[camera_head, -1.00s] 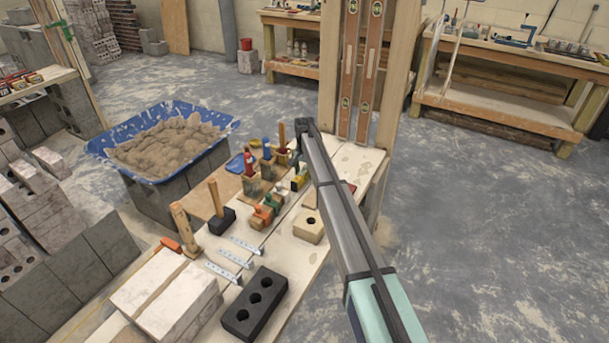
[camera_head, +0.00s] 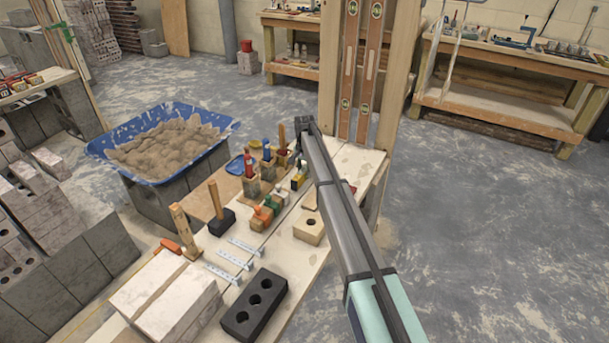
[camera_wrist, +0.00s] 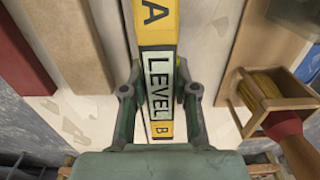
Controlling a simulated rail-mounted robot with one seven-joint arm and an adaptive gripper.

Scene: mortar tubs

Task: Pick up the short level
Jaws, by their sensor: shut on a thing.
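The short level (camera_wrist: 157,28) is a yellow bar with a pale label reading LEVEL, between the letters A and B. It runs from the top middle of the wrist view down between my fingers. My gripper (camera_wrist: 159,92) is shut on it, with one finger at each side of the label. The level's upper end is cut off by the top of the wrist view. In the head view my arm hides most of the grip. A small yellow patch (camera_head: 298,182) shows beside the arm, but I cannot tell whether it is the level.
In the wrist view a wooden box (camera_wrist: 237,101) and a red handle (camera_wrist: 284,125) stand close right; a brown block (camera_wrist: 68,45) lies left. In the head view, the bench holds a black brick (camera_head: 254,306) and hammers. Two long levels (camera_head: 369,75) stand upright behind.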

